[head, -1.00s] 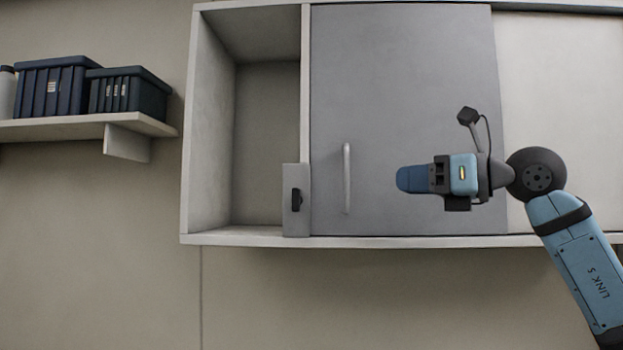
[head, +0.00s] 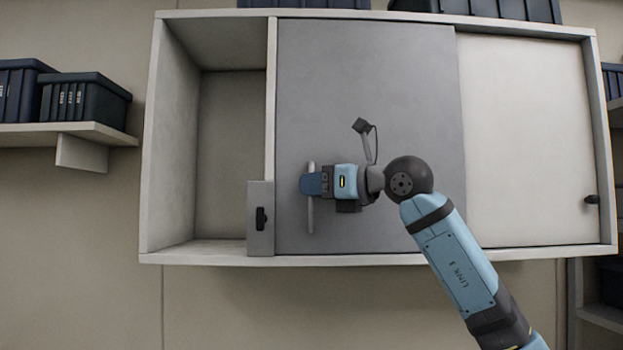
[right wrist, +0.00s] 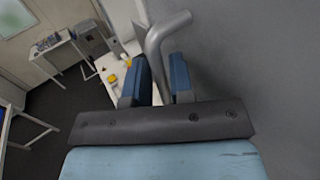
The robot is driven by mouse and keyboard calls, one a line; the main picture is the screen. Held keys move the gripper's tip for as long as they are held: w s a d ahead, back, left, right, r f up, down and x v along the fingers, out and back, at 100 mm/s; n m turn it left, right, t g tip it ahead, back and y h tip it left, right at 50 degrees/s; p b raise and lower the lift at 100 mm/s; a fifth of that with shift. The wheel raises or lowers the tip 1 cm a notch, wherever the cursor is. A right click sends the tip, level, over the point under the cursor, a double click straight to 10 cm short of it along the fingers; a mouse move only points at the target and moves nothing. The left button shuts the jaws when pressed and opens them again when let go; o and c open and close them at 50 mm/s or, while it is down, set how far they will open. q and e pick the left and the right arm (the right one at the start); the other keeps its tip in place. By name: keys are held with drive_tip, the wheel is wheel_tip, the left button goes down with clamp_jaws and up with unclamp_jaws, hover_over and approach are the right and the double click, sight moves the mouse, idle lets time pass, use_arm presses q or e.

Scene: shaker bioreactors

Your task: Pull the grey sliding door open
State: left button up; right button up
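The grey sliding door (head: 400,90) covers the middle of the wall cabinet in the head view. Its left edge lies close to the upright divider. The door's upright bar handle (head: 310,219) is near that edge, its middle hidden behind my right gripper (head: 306,184). In the right wrist view the bent end of the handle (right wrist: 160,32) runs down between the two blue fingers of my right gripper (right wrist: 161,78). The fingers stand on either side of the bar, with a small gap seemingly left at one side. My left gripper is in neither view.
A grey plate with a dark knob (head: 260,230) sits left of the door at the cabinet's lower edge. The left compartment (head: 232,140) is open and empty. A cream panel (head: 530,130) fills the right, with a dark knob (head: 591,199). Dark bins (head: 85,102) stand on a left shelf.

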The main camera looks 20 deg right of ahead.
sight(462, 185)
drive_tip(key=shift+w+a, duration=0.35)
drive_tip(key=shift+c, duration=0.3)
clamp_jaws()
drive_tip(key=shift+d, duration=0.1)
drive_tip(key=s+d+b, duration=0.1)
drive_tip(key=s+d, duration=0.1)
drive_tip(key=d, duration=0.7)
drive_tip(key=s+d+b, duration=0.1)
drive_tip(key=s+d, duration=0.2)
drive_tip(key=d, duration=0.6)
drive_tip(key=s+d+b, duration=0.1)
drive_tip(key=s+d, duration=0.2)
drive_tip(key=d, duration=0.6)
